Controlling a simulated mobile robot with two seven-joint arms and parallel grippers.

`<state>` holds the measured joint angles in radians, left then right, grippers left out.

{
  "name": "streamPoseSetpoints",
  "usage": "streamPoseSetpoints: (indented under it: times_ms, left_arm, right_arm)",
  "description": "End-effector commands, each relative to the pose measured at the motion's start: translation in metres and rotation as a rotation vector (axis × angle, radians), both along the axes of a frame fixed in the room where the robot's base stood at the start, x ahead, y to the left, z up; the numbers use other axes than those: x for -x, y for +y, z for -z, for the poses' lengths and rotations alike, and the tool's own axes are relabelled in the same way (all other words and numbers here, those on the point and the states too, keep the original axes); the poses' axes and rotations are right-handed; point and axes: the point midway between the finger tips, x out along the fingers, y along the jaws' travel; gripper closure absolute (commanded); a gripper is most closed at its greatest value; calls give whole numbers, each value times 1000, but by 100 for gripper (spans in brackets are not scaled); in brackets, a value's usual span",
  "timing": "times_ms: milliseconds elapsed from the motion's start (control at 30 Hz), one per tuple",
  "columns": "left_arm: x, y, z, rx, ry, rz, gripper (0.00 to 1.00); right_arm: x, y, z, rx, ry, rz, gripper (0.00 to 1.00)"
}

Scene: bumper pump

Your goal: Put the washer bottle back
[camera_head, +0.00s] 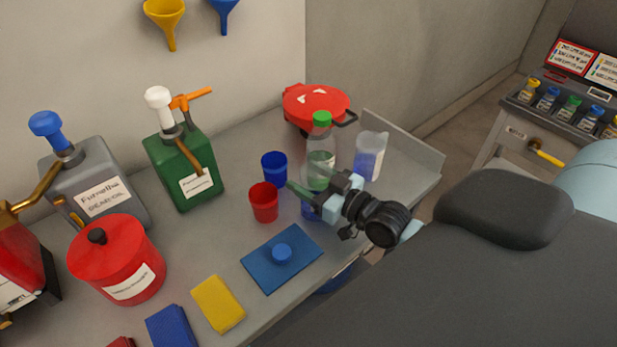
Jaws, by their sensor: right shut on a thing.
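A clear bottle with a green cap and a pale label (320,158) stands upright toward the back right of the grey bench; I take it for the washer bottle. My right gripper (318,190) reaches in from the right, low at the bottle, with its fingers around the lower part. It is shut on the bottle. The fingers hide part of the bottle's base, so I cannot tell whether it touches the bench. My left gripper is not in view.
Beside the bottle are a clear jug with blue liquid (369,157), a red lidded pan (308,101), a blue cup (274,166) and a red cup (264,203). A green pump can (183,170) stands left. A blue board (262,269) lies in front.

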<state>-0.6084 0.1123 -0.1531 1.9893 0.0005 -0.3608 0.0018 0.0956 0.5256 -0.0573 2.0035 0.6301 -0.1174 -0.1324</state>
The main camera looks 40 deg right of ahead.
Motion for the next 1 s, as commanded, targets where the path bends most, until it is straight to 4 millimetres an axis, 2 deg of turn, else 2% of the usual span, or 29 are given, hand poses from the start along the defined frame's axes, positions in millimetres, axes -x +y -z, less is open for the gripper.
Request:
streamPoseSetpoints:
  times_ms: [367, 400, 433, 800, 1000]
  left_arm:
    - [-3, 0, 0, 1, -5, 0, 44]
    - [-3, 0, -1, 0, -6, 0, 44]
    - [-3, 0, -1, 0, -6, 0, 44]
    - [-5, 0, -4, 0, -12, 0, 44]
    - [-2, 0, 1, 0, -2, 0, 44]
  right_arm:
    - [0, 0, 4, 0, 0, 0, 72]
    - [0, 0, 3, 0, 0, 0, 34]
    - [0, 0, 3, 0, 0, 0, 31]
    - [0, 0, -3, -1, -2, 0, 31]
    - [23, -6, 2, 1, 6, 0, 31]
